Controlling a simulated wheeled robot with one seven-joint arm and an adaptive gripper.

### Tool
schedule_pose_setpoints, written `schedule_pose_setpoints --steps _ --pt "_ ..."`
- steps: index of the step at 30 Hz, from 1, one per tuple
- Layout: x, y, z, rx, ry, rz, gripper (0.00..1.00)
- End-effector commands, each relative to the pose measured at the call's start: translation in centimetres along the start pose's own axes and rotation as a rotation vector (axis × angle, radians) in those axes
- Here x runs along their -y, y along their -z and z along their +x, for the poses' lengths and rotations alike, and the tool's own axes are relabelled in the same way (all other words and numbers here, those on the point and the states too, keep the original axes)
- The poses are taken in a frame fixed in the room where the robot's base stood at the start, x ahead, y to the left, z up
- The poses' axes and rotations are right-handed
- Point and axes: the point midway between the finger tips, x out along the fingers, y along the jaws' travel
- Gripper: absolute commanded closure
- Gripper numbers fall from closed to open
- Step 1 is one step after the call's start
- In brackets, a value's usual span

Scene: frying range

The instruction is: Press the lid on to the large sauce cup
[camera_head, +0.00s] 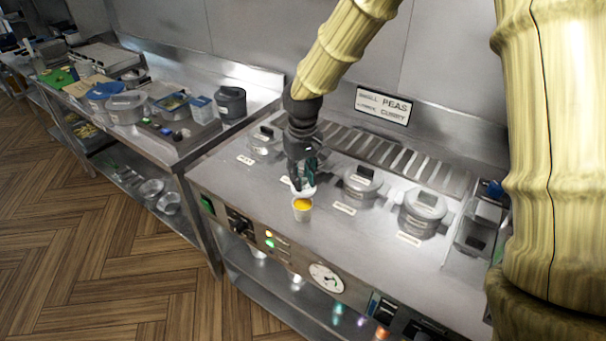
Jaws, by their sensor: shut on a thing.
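The large sauce cup (302,214) is a pale cup on the steel range top, near its front edge. It stands upright and shows yellow sauce (302,204) inside its open top. My gripper (302,185) is just above and behind the cup, pointing down. It is shut on a whitish, translucent piece, which looks like the lid (308,190). The lid appears tilted and apart from the cup's rim, though the exact gap is hard to tell. The fingers partly cover the lid.
Lidded steel pots (361,182) are sunk in the range top on both sides of my gripper, another pot (423,211) farther right. A sign (383,105) is on the back wall. A counter with containers (127,106) stands at left. Bare steel lies left of the cup.

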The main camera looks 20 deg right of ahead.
Motion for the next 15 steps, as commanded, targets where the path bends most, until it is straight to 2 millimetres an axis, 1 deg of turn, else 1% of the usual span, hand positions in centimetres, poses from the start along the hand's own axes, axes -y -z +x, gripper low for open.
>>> schedule_pose_setpoints --steps 1,3,15 --pt "0.0 0.1 1.0 0.004 0.001 0.001 0.84" --pt "-0.1 0.3 1.7 0.005 0.002 0.001 0.84" --pt "-0.3 0.3 4.4 0.007 0.0 0.004 0.84"
